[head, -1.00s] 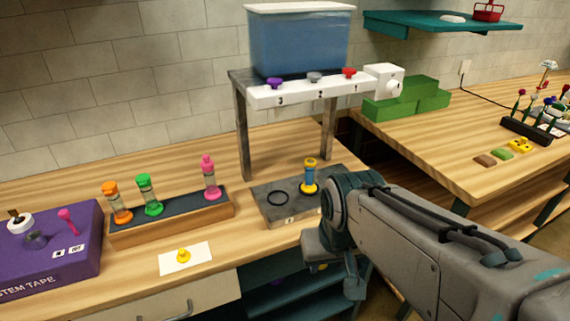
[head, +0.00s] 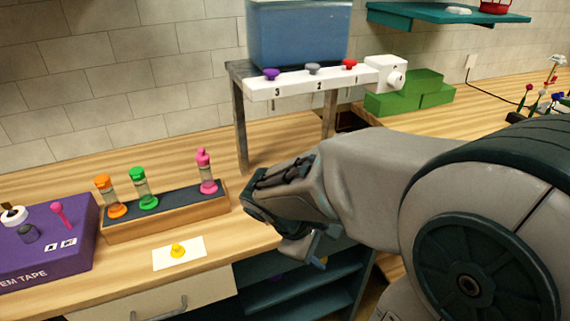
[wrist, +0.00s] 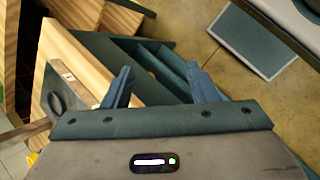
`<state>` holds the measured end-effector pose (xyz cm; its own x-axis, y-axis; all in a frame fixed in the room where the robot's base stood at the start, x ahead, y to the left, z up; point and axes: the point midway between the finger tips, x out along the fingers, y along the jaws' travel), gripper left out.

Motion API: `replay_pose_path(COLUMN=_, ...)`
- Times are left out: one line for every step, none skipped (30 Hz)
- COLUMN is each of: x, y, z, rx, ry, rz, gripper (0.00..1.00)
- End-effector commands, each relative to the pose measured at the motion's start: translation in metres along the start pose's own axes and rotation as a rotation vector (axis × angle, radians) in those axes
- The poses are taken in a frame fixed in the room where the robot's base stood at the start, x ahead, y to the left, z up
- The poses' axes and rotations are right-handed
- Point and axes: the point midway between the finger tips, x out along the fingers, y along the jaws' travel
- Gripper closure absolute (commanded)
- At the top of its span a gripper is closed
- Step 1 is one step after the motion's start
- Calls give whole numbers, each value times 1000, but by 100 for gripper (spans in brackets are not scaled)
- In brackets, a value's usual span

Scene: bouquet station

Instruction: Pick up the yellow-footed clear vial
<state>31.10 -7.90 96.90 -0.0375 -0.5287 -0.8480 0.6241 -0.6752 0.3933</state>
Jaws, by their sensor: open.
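The yellow-footed clear vial does not show in the head view now; my arm covers the spot under the dispenser where it stood on a grey plate. In the wrist view a small yellow patch (wrist: 32,158) shows at the lower left, too little to tell what it is. The grey plate (wrist: 68,74) with its black ring shows at the left there. My gripper (wrist: 160,84) is open, its two blue fingers apart with nothing between them. In the head view it hangs in front of the counter edge, by the open shelves.
A wooden rack (head: 170,219) holds orange, green and pink vials. A white card (head: 190,258) with a yellow knob lies in front. A purple box (head: 50,245) stands at the left. The dispenser frame (head: 241,130) with a blue tank (head: 300,35) stands behind my arm.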

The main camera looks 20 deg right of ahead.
Motion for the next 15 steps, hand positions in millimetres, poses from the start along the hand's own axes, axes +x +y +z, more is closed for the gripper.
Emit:
replay_pose_path(x=8, y=8, z=-6, rx=-118, ry=-68, rz=75, gripper=47)
replay_pose_path(x=11, y=16, z=-9, rx=-185, ry=-109, rz=123, gripper=47)
replay_pose_path(x=13, y=25, z=-13, rx=-271, ry=-161, rz=188, gripper=47)
replay_pose_path(x=13, y=33, z=-18, rx=-337, ry=-200, rz=238, gripper=47)
replay_pose_path(x=14, y=40, z=-22, rx=-400, ry=-240, rz=289, gripper=47)
replay_pose_path(x=12, y=50, z=-30, rx=-485, ry=-293, rz=359, gripper=47)
replay_pose_path(x=11, y=56, z=-37, rx=-545, ry=-333, rz=411, gripper=47)
replay_pose_path(x=8, y=63, z=-44, rx=-605, ry=-370, rz=464, gripper=47)
replay_pose_path(x=4, y=71, z=-54, rx=-677, ry=-420, rz=534, gripper=47)
replay_pose_path(x=0, y=75, z=-63, rx=-730, ry=-454, rz=584, gripper=47)
replay_pose_path(x=-4, y=80, z=-71, rx=-777, ry=-487, rz=634, gripper=47)
replay_pose_path(x=-9, y=84, z=-82, rx=-835, ry=-527, rz=696, gripper=47)
replay_pose_path(x=-13, y=87, z=-90, rx=-873, ry=-555, rz=737, gripper=47)
replay_pose_path(x=-17, y=89, z=-97, rx=-908, ry=-579, rz=778, gripper=47)
replay_pose_path(x=-22, y=91, z=-106, rx=-948, ry=-610, rz=825, gripper=47)
